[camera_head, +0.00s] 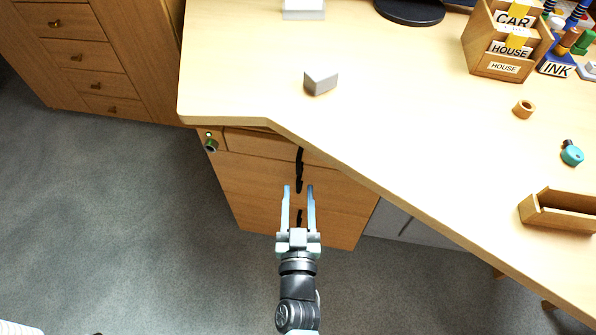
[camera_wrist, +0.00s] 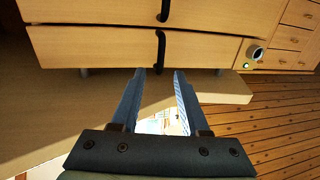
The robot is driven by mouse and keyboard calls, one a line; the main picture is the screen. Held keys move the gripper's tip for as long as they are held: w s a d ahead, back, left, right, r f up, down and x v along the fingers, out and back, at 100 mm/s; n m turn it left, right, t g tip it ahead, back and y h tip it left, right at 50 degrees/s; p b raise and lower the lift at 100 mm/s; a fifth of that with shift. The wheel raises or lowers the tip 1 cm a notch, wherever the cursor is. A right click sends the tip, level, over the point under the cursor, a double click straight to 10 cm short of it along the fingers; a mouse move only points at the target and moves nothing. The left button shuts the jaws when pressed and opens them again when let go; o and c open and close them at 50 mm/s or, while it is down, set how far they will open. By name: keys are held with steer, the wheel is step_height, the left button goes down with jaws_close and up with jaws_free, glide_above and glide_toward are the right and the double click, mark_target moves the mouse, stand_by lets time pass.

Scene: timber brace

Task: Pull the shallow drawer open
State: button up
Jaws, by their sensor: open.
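The shallow drawer (camera_head: 255,142) is the thin top wooden front in the cabinet under the desk, and it looks shut. In the wrist view, which appears upside down, it is the lower wooden front (camera_wrist: 95,48). Its upright black handle (camera_wrist: 160,48) shows whole there; in the head view the handle (camera_head: 300,155) is just under the desk edge. My gripper (camera_head: 299,187) is open and empty in front of the cabinet. In the wrist view its fingertips (camera_wrist: 159,72) lie on either side of the handle's line, apparently short of it.
Deeper drawers with black handles sit below the shallow one. A round knob (camera_head: 210,144) is beside it. The desk top (camera_head: 400,110) overhangs the cabinet and carries a grey block (camera_head: 320,81) and a letter box (camera_head: 505,45). The floor (camera_head: 120,220) at left is clear.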

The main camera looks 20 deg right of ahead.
mark_target(299, 168)
steer(key=b+x, duration=0.1)
steer(key=x, duration=0.5)
steer(key=shift+w, duration=0.2)
jaws_close()
stand_by(1.2)
